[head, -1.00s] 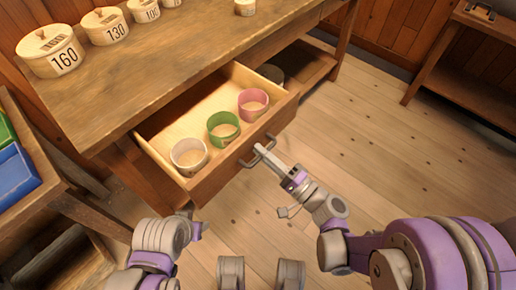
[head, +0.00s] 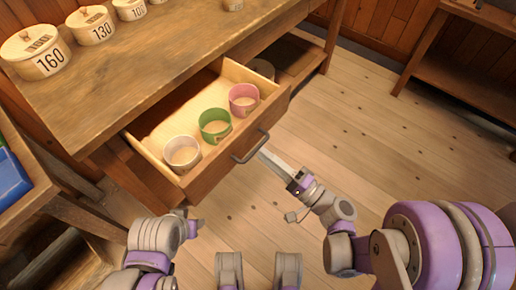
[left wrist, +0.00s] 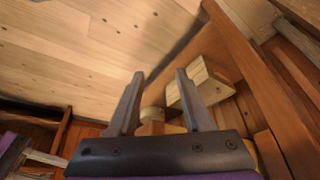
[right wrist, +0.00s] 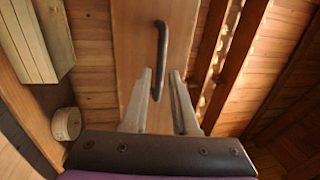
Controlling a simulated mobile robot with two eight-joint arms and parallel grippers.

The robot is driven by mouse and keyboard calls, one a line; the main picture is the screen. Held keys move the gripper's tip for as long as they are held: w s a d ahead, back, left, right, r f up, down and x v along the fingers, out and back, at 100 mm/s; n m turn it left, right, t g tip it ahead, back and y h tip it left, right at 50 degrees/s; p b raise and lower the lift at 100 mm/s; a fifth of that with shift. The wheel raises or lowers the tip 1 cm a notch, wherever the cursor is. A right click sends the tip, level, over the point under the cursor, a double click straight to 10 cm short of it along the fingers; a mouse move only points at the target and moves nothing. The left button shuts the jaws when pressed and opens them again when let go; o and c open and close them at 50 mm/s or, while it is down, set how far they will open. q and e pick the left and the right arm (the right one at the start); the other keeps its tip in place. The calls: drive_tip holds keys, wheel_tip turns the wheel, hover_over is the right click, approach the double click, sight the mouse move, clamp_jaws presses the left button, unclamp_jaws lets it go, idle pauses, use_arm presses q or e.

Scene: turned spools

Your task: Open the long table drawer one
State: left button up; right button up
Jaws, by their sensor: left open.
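The long table drawer (head: 222,166) stands pulled out from under the table top (head: 150,65). It holds a white cup (head: 182,154), a green cup (head: 215,126) and a pink cup (head: 243,100). Its dark bar handle (head: 250,148) is on the front and shows in the right wrist view (right wrist: 161,45).
Lidded canisters marked 160 (head: 36,52) and 130 (head: 90,25) stand on the table top with others. A second open compartment (head: 295,62) lies right of the drawer. A side bench with a blue bin (head: 12,178) is at left. The plank floor at right is clear.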

drive_tip(key=v, duration=0.6)
drive_tip(key=shift+s+d, duration=0.25)
drive_tip(key=shift+d, duration=0.05)
drive_tip(key=shift+a+f, duration=0.1)
